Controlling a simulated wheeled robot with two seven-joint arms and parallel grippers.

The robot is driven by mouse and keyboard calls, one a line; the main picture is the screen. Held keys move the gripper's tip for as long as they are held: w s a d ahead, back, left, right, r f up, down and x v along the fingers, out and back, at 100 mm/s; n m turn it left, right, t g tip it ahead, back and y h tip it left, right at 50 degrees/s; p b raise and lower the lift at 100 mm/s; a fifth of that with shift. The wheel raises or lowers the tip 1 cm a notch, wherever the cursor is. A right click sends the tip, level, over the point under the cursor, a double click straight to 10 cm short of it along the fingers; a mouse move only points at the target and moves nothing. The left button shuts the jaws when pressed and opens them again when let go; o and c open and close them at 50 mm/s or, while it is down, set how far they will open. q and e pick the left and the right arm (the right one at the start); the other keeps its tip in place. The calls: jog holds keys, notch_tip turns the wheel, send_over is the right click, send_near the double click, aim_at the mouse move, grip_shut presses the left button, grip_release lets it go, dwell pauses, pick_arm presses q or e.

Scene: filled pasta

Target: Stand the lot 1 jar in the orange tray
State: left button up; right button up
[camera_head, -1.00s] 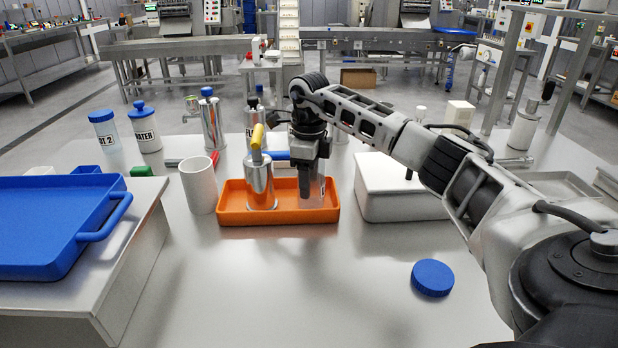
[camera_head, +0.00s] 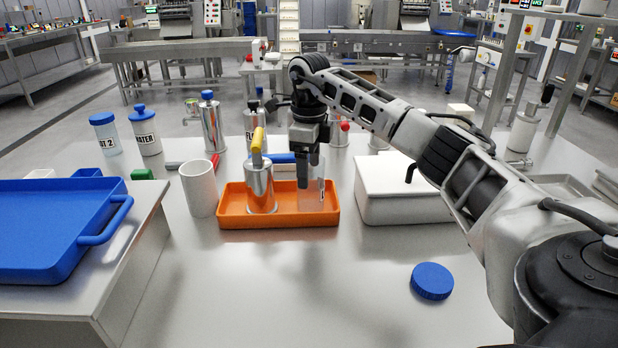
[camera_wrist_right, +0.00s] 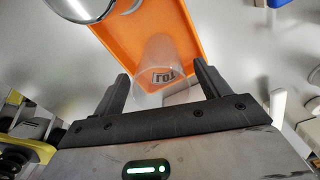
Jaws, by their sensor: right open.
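The lot 1 jar (camera_head: 315,196) is a clear open cylinder standing in the right part of the orange tray (camera_head: 290,219). In the right wrist view the jar (camera_wrist_right: 157,56) shows part of a dark "LOT" label, with the orange tray (camera_wrist_right: 190,42) around and beyond it. My right gripper (camera_head: 309,183) points down at the jar's upper part. In its wrist view the fingers (camera_wrist_right: 163,86) are spread apart with the jar beyond and between their tips; contact cannot be told. My left gripper is out of view.
A metal canister (camera_head: 261,188) with a yellow handle stands in the tray's left part. A white cup (camera_head: 199,188) is left of the tray, a white lidded box (camera_head: 400,195) right. A blue lid (camera_head: 432,281) lies on the clear front table. A blue tray (camera_head: 60,225) sits far left.

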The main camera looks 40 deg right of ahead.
notch_tip(320, 180, up, 8)
jog(key=shift+p, duration=0.4)
dwell(0.4)
